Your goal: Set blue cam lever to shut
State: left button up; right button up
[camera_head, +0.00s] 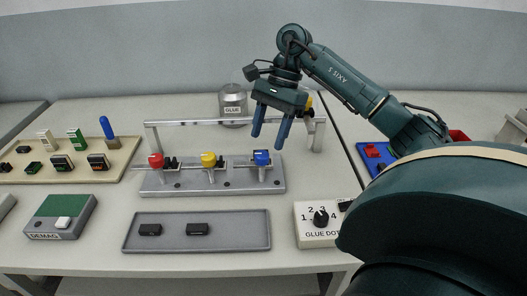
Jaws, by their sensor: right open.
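A blue-topped upright part (262,158) stands at the right end of a grey base plate (220,187), in a row with a yellow-topped and a red-topped one. Another blue lever-like piece (106,128) stands upright on the beige board at the left; I cannot tell which of the two is the cam lever. My right gripper (267,140) is open and empty, fingers pointing down. In the picture its fingertips are just above the blue-topped part at the right end, apart from it. My left gripper is not in view.
A metal bar (185,122) on posts runs behind the row. A GLUE jar (232,100) stands behind it. A grey tray (225,238) with two black pieces lies in front, between the DEMAG box (48,228) and the GLUE DOT dial box (310,238). My right arm covers the right side.

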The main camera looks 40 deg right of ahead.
aim_at(263, 153)
jog(key=x, duration=0.4)
jog(key=shift+a+f, duration=0.1)
jog(key=shift+f, duration=0.15)
jog(key=c, duration=1)
